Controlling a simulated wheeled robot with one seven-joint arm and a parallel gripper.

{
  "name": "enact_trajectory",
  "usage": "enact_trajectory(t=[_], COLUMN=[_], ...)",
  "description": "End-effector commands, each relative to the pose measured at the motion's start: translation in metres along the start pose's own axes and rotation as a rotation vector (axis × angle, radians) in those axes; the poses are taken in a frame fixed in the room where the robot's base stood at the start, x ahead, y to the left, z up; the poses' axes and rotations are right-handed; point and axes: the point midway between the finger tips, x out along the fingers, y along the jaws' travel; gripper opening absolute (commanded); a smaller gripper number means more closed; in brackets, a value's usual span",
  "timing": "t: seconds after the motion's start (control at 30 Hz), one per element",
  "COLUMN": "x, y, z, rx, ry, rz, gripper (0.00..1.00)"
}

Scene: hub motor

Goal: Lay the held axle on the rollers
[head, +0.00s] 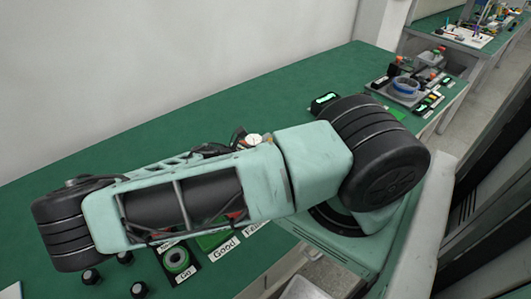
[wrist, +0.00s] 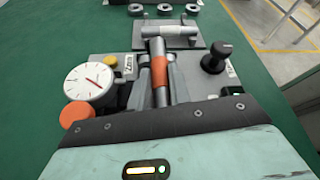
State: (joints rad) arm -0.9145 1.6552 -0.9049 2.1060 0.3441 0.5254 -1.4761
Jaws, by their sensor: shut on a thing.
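In the wrist view, my gripper (wrist: 159,82) is shut on the axle (wrist: 159,68), a grey rod with an orange band. The axle points away from me, between the two grey fingers. Beneath and around it is a grey fixture with a white dial gauge (wrist: 90,82) on the left and a black knob (wrist: 217,57) on the right. The rollers are not clearly visible; the fingers and axle cover the middle of the fixture. I cannot tell whether the axle touches anything below. In the head view, my arm hides the gripper and axle.
An orange knob (wrist: 77,113) sits by the gauge. A grey block with a crosswise bar (wrist: 180,31) lies beyond the axle, with several rings behind. In the head view, a green bench (head: 270,107) has free room behind my arm; labelled pads (head: 222,240) lie in front.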

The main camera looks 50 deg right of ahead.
Motion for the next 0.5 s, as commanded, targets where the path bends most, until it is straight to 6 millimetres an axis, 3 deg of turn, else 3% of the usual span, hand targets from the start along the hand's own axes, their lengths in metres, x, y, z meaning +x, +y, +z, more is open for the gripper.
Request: enact_trajectory(t=[0.5], x=[0.0024], y=[0.0013], z=[-0.0051], rx=[-0.001], ry=[0.000], rz=[-0.001], gripper=[0.00])
